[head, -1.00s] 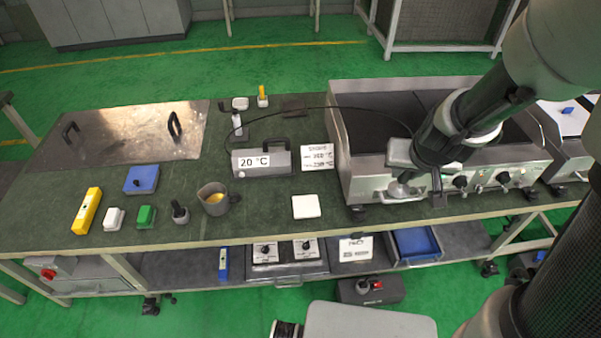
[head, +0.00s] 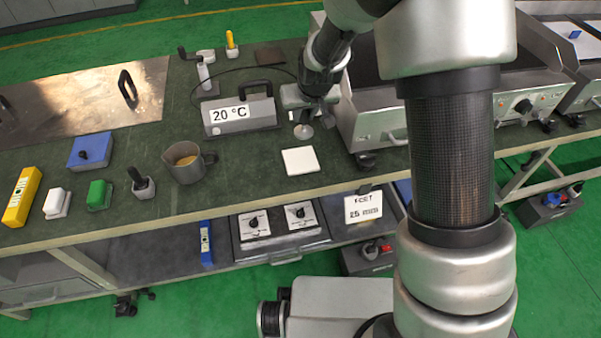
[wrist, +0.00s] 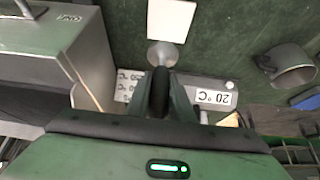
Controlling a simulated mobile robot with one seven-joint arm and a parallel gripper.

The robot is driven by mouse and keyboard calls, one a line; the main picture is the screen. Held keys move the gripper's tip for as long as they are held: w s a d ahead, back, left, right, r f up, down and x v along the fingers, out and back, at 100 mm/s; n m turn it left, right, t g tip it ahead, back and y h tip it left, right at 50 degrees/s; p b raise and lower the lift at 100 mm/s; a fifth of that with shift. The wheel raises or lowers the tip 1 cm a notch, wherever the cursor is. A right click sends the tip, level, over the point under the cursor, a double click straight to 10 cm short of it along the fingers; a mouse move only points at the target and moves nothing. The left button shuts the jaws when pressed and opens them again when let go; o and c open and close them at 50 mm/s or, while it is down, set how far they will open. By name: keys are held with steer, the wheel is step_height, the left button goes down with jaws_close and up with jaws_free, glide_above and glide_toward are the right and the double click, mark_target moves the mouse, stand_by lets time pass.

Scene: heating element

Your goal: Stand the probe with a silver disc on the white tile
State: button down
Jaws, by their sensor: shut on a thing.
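The probe with a silver disc (head: 303,131) hangs disc-down from my gripper (head: 304,114), which is shut on its dark handle. In the wrist view the handle stands between the fingers (wrist: 164,92), with the disc (wrist: 163,54) beyond them. The white tile (head: 300,161) lies flat on the bench, nearer the front edge than the disc in the head view. In the wrist view the disc shows at the near end of the tile (wrist: 170,20). The disc is not over the tile's middle; its height above the bench is hard to tell.
A 20 °C readout box (head: 238,115) stands left of my gripper, with a thin black cable arching behind it. The steel hotplate unit (head: 372,118) is close on the right. A jug (head: 186,163) stands left of the tile. The bench around the tile is clear.

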steer(key=shift+w+a+f, duration=0.1)
steer(key=shift+a+f, duration=0.15)
steer(key=shift+f, duration=0.25)
steer(key=shift+w+a+f, duration=0.1)
steer(key=shift+a+f, duration=0.1)
steer(key=shift+f, duration=0.3)
step_height(320, 180, down, 9)
steer(key=b, duration=0.3)
steer(key=shift+f, duration=0.1)
steer(key=shift+f, duration=0.15)
steer(key=c, duration=1.6)
jaws_free()
steer(key=shift+o, duration=0.2)
